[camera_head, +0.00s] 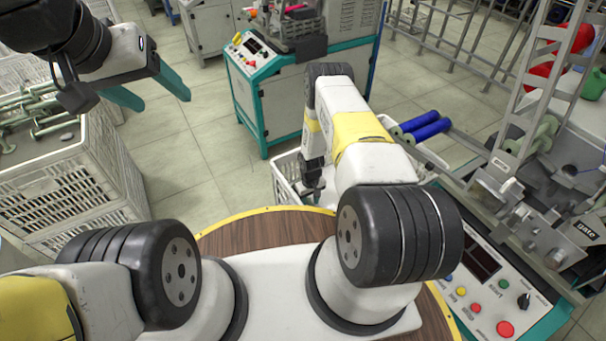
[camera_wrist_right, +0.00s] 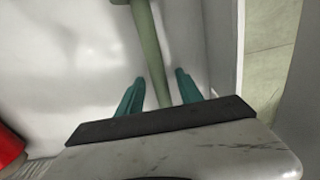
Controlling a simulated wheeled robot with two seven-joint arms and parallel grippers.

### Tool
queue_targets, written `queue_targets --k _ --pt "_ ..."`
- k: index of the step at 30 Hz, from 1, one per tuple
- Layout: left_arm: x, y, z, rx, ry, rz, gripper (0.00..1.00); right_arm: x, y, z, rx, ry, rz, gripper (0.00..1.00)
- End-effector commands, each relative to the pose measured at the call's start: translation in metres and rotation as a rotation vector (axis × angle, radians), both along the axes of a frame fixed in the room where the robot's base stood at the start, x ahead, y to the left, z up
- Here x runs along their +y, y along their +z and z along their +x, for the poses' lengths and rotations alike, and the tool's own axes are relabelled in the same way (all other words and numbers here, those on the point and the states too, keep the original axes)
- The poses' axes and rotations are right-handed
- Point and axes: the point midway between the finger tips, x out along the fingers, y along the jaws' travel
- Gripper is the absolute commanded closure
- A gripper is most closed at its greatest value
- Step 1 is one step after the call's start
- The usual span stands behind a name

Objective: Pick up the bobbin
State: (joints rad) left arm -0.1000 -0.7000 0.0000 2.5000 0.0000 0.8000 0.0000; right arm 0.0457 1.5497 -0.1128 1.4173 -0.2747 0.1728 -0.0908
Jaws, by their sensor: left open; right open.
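A pale green bobbin (camera_wrist_right: 152,50) shows in the right wrist view, its long shaft running down between the teal fingers of my right gripper (camera_wrist_right: 159,76). A flange is partly visible at the top edge of that view. The right gripper is open, with a finger on each side of the shaft and gaps showing. The shaft's lower end is hidden behind the gripper body. My left gripper (camera_head: 163,102) is open and empty at upper left, near the crate of green bobbins (camera_head: 40,115).
A white crate (camera_head: 75,180) stands at left, and another white crate (camera_head: 286,178) is partly behind my right arm. A winding machine with a control panel (camera_head: 490,290) stands at right. Open floor (camera_head: 185,150) lies in the middle.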

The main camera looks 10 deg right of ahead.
Motion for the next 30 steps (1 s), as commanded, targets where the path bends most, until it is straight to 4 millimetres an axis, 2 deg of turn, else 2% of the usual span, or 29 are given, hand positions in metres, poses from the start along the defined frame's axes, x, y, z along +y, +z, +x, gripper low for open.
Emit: queue_targets --k 2,6,9,25,30 --pt "0.0 0.0 0.0 0.0 0.0 0.0 0.36 0.0 0.0 0.0 0.0 0.0 0.0 0.57" --pt "0.0 0.0 0.0 0.0 0.0 0.0 0.36 0.0 0.0 0.0 0.0 0.0 0.0 0.84" --pt "0.0 0.0 0.0 0.0 0.0 0.0 0.36 0.0 0.0 0.0 0.0 0.0 0.0 1.0" --pt "0.0 0.0 0.0 0.0 0.0 0.0 0.36 0.0 0.002 0.0 0.0 0.0 0.0 1.0" --pt "0.0 0.0 0.0 0.0 0.0 0.0 0.36 0.0 0.015 0.001 -0.001 0.0 -0.001 1.0"
